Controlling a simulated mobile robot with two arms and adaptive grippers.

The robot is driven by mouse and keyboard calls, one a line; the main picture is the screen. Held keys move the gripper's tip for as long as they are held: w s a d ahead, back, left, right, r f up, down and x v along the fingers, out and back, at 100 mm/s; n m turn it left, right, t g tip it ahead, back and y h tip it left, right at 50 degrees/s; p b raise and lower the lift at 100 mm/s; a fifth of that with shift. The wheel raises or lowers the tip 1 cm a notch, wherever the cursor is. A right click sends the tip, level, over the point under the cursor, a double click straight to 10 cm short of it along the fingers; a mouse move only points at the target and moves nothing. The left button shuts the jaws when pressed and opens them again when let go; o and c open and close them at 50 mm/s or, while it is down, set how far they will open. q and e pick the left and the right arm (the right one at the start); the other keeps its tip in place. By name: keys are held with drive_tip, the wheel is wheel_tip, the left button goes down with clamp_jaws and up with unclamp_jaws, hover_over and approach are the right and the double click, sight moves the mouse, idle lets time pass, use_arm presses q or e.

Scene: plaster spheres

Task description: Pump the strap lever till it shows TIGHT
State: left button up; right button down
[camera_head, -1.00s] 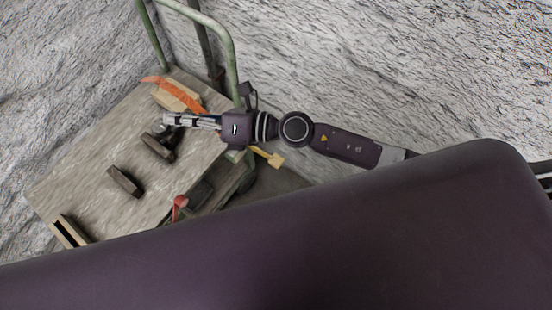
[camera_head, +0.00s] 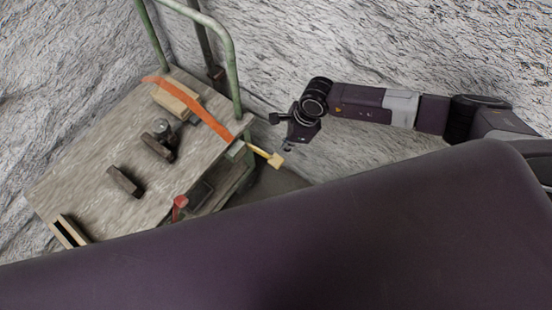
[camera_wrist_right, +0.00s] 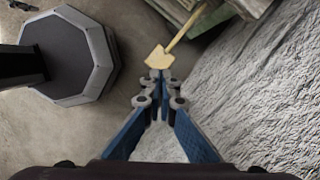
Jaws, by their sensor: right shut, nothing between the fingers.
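The orange strap (camera_head: 205,115) crosses the wooden cart deck and reaches its right edge. There a yellow lever (camera_head: 262,154) with a wider pale end sticks out past the deck. It also shows in the right wrist view (camera_wrist_right: 162,56), just ahead of my fingers. My right gripper (camera_head: 288,149) is shut and empty, close beside the lever's outer end in the head view. In the wrist view its fingertips (camera_wrist_right: 159,82) meet just short of that end; contact cannot be told. No TIGHT marking can be read. My left gripper is out of view.
The cart deck (camera_head: 85,160) bears a pale block (camera_head: 176,98) under the strap and dark brown blocks (camera_head: 125,181). A green rail (camera_head: 236,70) rises at its far side.

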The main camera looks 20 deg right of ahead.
sight(277, 160)
drive_tip(key=shift+d+f, duration=0.1)
idle(0.3)
drive_tip(key=b+x, duration=0.5)
drive_tip(key=x, duration=0.2)
idle(0.4)
